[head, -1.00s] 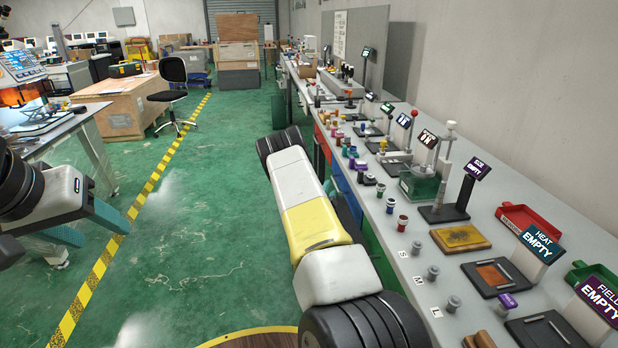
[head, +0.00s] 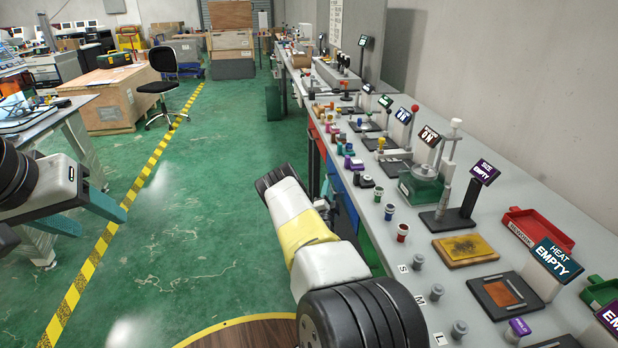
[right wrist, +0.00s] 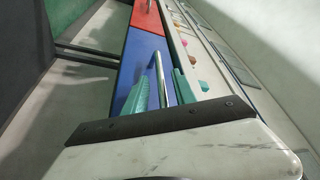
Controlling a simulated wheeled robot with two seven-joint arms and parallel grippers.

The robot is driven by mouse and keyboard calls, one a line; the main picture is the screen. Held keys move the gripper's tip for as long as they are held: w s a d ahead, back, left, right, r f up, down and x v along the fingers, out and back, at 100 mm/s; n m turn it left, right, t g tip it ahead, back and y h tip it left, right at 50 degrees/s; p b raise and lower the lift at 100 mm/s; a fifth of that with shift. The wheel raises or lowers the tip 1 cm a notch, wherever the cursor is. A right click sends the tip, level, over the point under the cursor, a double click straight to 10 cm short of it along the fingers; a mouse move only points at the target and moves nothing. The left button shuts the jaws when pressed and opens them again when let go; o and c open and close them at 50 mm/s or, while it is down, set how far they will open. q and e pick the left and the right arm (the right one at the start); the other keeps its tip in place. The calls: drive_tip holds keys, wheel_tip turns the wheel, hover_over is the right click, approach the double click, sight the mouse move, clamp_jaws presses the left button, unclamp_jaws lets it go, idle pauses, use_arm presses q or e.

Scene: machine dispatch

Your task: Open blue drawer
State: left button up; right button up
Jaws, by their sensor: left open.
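The blue drawer (right wrist: 188,82) is in the right wrist view, with a chrome bar handle (right wrist: 159,76) along its front. It looks shut. The teal fingers of my right gripper (right wrist: 160,92) are apart, one on each side of the handle, with visible gaps. In the head view, a strip of the blue drawer (head: 341,193) shows under the bench edge, partly behind my right arm. My left gripper (head: 102,223) is open and empty over the floor at the left.
A red drawer (right wrist: 146,20) adjoins the blue one. The bench top (head: 420,215) carries coloured pots, presses, trays and signs. A workbench (head: 75,125) stands at the left. The green floor (head: 190,210) between is clear, with a chair (head: 163,88) farther back.

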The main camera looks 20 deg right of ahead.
drive_tip(key=shift+x, duration=1.4)
clamp_jaws()
idle(0.4)
